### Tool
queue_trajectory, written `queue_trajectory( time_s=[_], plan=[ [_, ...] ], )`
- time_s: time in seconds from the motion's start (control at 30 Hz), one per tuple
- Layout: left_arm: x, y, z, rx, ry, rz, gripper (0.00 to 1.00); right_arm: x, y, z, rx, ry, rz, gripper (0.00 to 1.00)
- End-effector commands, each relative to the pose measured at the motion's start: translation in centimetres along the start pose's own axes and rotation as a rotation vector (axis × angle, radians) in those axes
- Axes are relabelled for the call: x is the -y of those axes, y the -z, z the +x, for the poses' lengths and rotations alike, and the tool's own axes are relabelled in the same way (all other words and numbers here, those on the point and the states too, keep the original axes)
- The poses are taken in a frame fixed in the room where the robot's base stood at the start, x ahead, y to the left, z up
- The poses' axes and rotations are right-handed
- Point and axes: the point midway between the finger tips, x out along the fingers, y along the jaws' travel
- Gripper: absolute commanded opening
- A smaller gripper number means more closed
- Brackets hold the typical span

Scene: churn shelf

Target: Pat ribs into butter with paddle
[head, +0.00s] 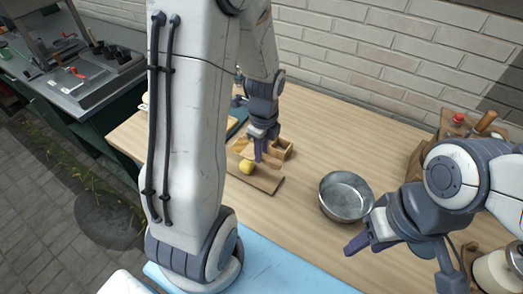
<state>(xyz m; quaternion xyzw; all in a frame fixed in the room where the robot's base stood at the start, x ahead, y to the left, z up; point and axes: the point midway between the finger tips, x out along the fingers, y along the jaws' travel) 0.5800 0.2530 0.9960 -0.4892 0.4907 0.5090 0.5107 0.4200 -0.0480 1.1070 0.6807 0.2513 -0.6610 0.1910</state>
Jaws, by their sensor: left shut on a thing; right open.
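A small yellow lump of butter (247,166) sits on a flat wooden board (263,184) near the middle of the table. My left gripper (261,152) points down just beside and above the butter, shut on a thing. That thing is small and mostly hidden; it looks like the wooden paddle, but I cannot make out its shape or whether it touches the butter. Ribs on the butter are too small to tell. My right gripper (402,264) is open and empty over the table's front right, close to the metal bowl.
A metal bowl (345,196) stands right of the board. A small wooden box (281,148) is just behind the board. A wooden crate with bottles (457,127) stands at the back right, and a pale jar (497,275) at the front right. The back middle of the table is clear.

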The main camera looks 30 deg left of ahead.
Motion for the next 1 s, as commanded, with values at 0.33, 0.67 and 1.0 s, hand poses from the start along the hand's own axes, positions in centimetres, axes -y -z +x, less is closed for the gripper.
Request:
queue_trajectory(
  time_s=[0.33,0.67,1.0],
  plan=[
    [0.0,-0.1,-1.5,0.0,0.0,0.0,0.0,0.1,0.1,-1.6,0.0,0.0,0.0,0.5],
    [0.0,0.0,-1.1,0.0,0.0,0.0,0.0,0.1,0.1,-1.2,0.0,0.0,0.0,0.5],
    [0.0,0.1,2.0,-0.002,-0.002,0.0,0.0,-0.1,-0.1,1.0,0.0,0.0,0.0,0.5]
  ],
)
